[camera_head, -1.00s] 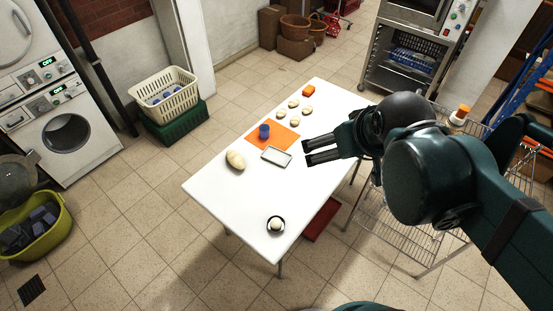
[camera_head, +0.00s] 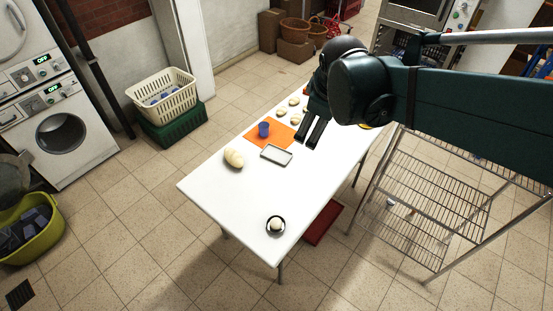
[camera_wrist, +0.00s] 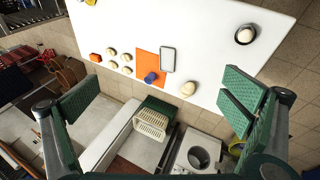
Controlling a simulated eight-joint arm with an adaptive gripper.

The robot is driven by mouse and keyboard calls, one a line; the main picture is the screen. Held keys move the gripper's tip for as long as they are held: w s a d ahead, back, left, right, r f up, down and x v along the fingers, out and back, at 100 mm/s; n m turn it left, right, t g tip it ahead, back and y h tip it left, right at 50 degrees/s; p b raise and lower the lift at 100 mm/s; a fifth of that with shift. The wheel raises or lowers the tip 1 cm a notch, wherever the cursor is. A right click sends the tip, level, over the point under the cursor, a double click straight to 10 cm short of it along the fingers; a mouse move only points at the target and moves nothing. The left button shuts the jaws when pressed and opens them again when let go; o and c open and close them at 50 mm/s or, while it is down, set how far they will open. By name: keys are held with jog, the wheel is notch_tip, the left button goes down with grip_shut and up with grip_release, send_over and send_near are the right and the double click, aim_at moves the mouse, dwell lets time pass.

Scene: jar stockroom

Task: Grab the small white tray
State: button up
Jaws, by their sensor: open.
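The small white tray (camera_head: 276,155) is a shallow rectangle with a dark rim, lying flat on the white table (camera_head: 225,193) beside the orange mat. It also shows in the wrist view (camera_wrist: 168,60), touching or very near the mat's edge. My gripper (camera_head: 312,134) is above the table, to the right of the tray and apart from it. In the wrist view its two green-padded fingers (camera_wrist: 160,95) are wide apart with nothing between them touching either one.
A blue cup (camera_head: 263,129) stands on the orange mat (camera_head: 279,136), close to the tray. A pale loaf (camera_head: 234,158) lies left of the tray. A dark bowl with a white ball (camera_head: 275,225) is near the front. Several dough pieces (camera_head: 281,112) lie behind. The table's front half is mostly clear.

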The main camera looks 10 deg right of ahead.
jog(key=w+a+f+n+b, duration=0.2)
jog(key=w+f+n+b, duration=0.25)
jog(key=w+f, duration=0.35)
jog(key=n+g+h+b, duration=0.2)
jog(key=n+b, duration=0.9)
jog(key=n, duration=0.3)
send_over(277, 155)
jog(key=s+a, duration=0.3)
jog(key=shift+m, duration=0.25)
jog(key=f, duration=3.1)
jog(key=shift+d, duration=0.2)
jog(key=shift+f, duration=0.15)
jog(key=shift+x, duration=1.2)
jog(key=shift+f, duration=0.1)
jog(key=shift+b+x, duration=1.05)
jog(key=shift+x, duration=1.45)
